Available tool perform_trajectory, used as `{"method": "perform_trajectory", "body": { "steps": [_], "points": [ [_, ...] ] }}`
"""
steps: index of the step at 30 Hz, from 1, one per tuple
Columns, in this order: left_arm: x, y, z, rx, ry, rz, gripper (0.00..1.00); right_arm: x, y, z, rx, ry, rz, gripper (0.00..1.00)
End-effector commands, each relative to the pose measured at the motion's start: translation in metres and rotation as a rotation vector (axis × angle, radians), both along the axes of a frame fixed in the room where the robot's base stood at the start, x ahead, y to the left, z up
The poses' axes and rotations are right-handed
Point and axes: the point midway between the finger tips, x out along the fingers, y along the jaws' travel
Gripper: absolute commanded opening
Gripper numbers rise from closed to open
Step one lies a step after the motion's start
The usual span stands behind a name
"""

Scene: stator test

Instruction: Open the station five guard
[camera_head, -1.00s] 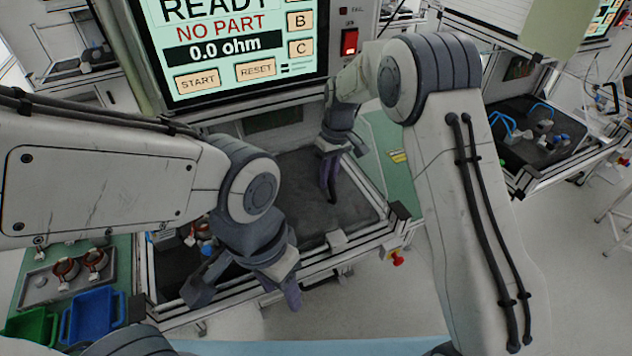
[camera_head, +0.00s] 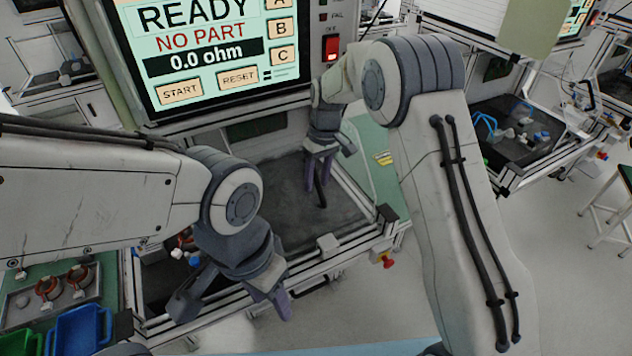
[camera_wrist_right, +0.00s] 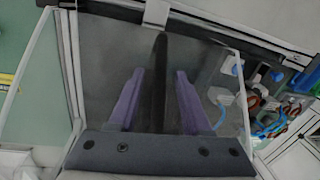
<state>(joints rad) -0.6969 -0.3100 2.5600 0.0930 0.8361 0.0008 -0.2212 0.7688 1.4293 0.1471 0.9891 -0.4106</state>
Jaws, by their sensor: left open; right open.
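The guard is a dark, see-through panel (camera_head: 285,195) in a pale metal frame, lying over the station below the screen. It looks closed, and also shows in the right wrist view (camera_wrist_right: 105,65). A black bar (camera_wrist_right: 157,75), apparently its handle, stands up from it. My right gripper (camera_head: 318,178) is open, with its purple fingers on either side of the bar; in the right wrist view (camera_wrist_right: 155,100) gaps show on both sides. My left gripper (camera_head: 236,300) is open and empty over the station's front left edge. No station number is readable.
The screen (camera_head: 205,45) reads READY, NO PART, 0.0 ohm. A white block (camera_head: 327,244) sits at the front frame edge, near a red knob (camera_head: 387,260). Blue (camera_head: 80,328) and green bins stand at lower left. Wires and clamps (camera_wrist_right: 265,105) lie right of the panel.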

Motion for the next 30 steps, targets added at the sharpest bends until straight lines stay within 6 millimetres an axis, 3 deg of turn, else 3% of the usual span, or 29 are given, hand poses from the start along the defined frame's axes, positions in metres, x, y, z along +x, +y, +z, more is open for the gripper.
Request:
{"method": "perform_trajectory", "body": {
  "steps": [9,15,30],
  "points": [
    [0.0,0.0,-0.02,0.0,0.0,0.002,0.5,0.006,-0.007,0.059,0.002,-0.008,0.0,0.48],
    [0.0,0.0,-0.024,0.0,0.0,0.002,0.5,0.007,-0.01,0.087,0.001,-0.007,0.0,0.48],
    [0.0,0.0,-0.025,0.0,0.0,0.002,0.5,0.001,-0.007,0.097,0.0,-0.003,0.003,0.48]
  ]
}}
